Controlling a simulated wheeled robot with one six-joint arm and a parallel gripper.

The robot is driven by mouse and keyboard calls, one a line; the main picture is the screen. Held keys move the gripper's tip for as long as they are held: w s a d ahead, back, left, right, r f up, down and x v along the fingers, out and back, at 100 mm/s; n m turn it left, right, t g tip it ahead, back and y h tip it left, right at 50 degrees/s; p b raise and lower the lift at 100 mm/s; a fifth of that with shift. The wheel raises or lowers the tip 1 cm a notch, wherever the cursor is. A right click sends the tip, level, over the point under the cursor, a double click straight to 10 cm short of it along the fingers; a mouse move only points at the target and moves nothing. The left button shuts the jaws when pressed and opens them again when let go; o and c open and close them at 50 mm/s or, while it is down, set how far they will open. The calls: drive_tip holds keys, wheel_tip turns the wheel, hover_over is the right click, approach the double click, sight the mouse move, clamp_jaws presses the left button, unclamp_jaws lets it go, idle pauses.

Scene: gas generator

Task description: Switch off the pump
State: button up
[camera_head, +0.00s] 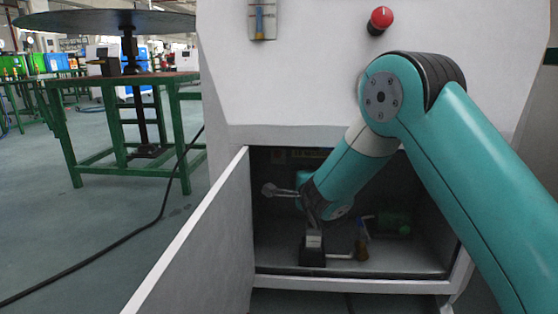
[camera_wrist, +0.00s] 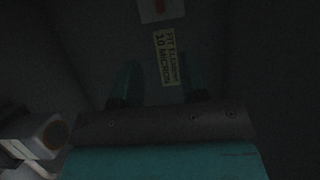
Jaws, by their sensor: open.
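The white machine (camera_head: 290,95) has an open lower compartment, and my arm reaches into it. A green, motor-like unit (camera_head: 396,222), possibly the pump, sits at the back right of the compartment; its switch cannot be made out. A red round button (camera_head: 381,18) is on the front panel above. My gripper (camera_wrist: 158,76) shows in the wrist view with its two fingers apart and nothing between them but a yellow label (camera_wrist: 166,57) beyond. In the head view my arm hides much of the compartment.
The compartment door (camera_head: 205,250) stands open to the left. A dark box with a pale label (camera_head: 313,248) stands on the compartment floor. A pale cylindrical part (camera_wrist: 48,135) is close at lower left in the wrist view. A green-framed table (camera_head: 120,80) is off left.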

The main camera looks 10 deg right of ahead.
sight(279, 156)
drive_tip(key=w+b, duration=0.2)
drive_tip(key=w, duration=0.2)
drive_tip(key=w+b, duration=0.2)
drive_tip(key=w, duration=0.3)
drive_tip(key=w+a+b, duration=0.1)
drive_tip(key=w+b, duration=0.1)
drive_tip(key=w, duration=0.3)
drive_tip(key=shift+w, duration=0.1)
drive_tip(key=shift+w+r+b, duration=0.1)
drive_tip(key=shift+w+b, duration=0.3)
drive_tip(key=shift+w, duration=0.15)
clamp_jaws()
